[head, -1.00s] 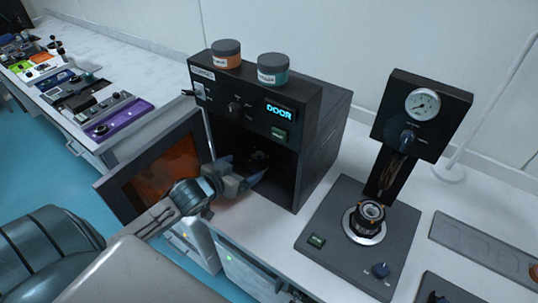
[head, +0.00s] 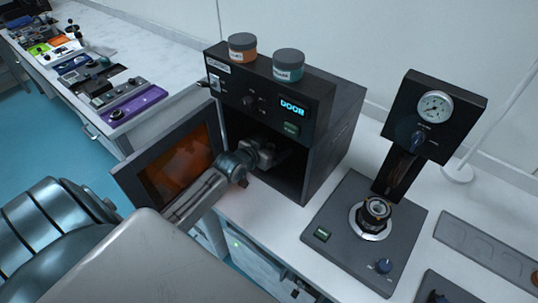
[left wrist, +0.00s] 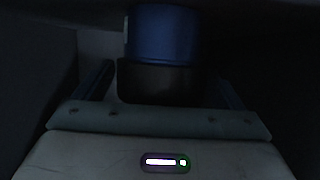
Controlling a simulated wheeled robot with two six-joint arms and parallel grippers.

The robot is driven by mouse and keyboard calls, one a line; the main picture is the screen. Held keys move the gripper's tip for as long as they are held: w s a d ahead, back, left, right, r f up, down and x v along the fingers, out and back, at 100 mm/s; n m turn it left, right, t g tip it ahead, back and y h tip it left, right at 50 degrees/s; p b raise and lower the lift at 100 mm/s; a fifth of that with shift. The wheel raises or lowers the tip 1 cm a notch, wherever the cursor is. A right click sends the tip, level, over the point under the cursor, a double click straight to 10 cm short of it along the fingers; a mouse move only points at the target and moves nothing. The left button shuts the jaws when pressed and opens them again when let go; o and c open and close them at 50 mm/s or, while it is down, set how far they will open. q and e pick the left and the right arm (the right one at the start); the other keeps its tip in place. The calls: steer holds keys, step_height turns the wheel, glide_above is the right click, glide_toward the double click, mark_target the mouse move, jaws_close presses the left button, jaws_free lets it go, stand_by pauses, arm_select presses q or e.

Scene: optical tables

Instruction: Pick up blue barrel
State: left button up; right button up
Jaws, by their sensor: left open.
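The blue barrel (left wrist: 165,35) shows in the left wrist view, dim, upright, with a black lower part (left wrist: 160,82). It is inside the dark chamber of the black oven-like box (head: 322,140); in the head view I cannot make it out behind my gripper and in shadow. My left gripper (head: 270,155) reaches into the chamber opening. In the left wrist view its open fingers (left wrist: 160,72) lie on either side of the black lower part; whether they touch it I cannot tell. My right gripper is not in view.
The box's door (head: 172,165) stands open to the left, close beside my left arm. An orange jar (head: 242,48) and a teal jar (head: 288,66) sit on top. A gauge press (head: 365,225) stands to the right on the white table. The chamber walls leave little room.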

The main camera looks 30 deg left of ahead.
arm_select(q)
steer(key=shift+w+f, duration=0.1)
steer(key=shift+w, duration=0.15)
steer(key=shift+s, duration=0.1)
steer(key=c, duration=1.1)
steer(key=shift+c, duration=0.6)
steer(key=shift+r, duration=0.2)
